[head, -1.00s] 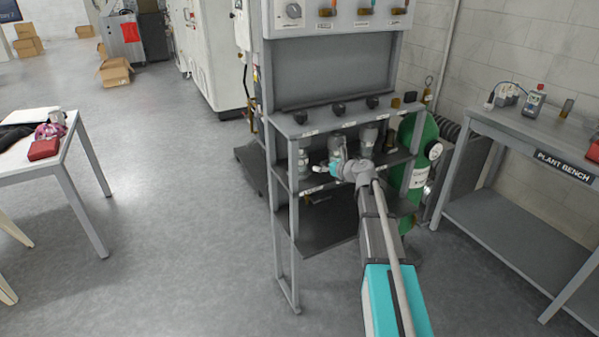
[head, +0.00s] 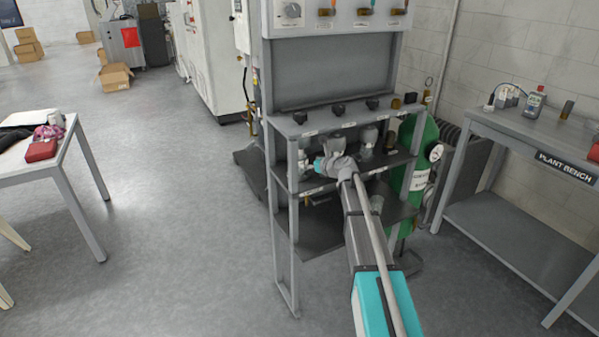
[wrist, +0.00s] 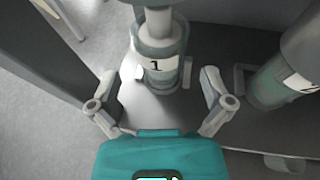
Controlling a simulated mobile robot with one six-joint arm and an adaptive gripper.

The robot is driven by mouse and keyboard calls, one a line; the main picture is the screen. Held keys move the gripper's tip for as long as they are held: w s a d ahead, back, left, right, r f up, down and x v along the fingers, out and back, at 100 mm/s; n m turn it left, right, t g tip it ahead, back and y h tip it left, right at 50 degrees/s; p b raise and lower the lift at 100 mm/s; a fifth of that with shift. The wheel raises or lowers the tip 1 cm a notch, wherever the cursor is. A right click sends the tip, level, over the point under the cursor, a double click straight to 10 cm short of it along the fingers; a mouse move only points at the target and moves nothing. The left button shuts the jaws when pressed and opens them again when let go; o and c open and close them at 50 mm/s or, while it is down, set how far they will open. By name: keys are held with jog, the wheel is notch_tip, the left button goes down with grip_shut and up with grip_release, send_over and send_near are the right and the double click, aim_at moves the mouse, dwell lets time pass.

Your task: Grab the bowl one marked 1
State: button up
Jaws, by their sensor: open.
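Bowl one (wrist: 162,72) is a clear cylinder with a white label marked 1, upright at the top middle of the wrist view. In the head view, bowl one (head: 303,158) shows at the left end of the rack's middle shelf, partly hidden. My gripper (wrist: 160,92) is open, with one finger on either side of and slightly nearer than the bowl; I cannot tell whether either finger touches it. In the head view my gripper (head: 312,166) points left over the shelf.
Another bowl with a label (wrist: 285,78) stands to the right in the wrist view. The dark middle shelf (head: 400,160) holds several bowls below the grey upper ledge (head: 345,117). A rack post (head: 293,215) stands at the left. A green cylinder (head: 420,155) stands at the right.

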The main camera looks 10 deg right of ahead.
aim_at(305, 162)
jog(key=shift+w+a+f, duration=0.1)
jog(key=shift+w+a, duration=0.1)
jog(key=shift+w, duration=0.1)
jog(key=b+x, duration=0.1)
jog(key=x, duration=0.3)
jog(key=shift+f+b, duration=0.25)
jog(key=shift+b, duration=0.1)
jog(key=shift+w+a+f, duration=0.1)
jog(key=shift+w+a, duration=0.15)
jog(key=shift+w, duration=0.2)
jog(key=c, duration=1.1)
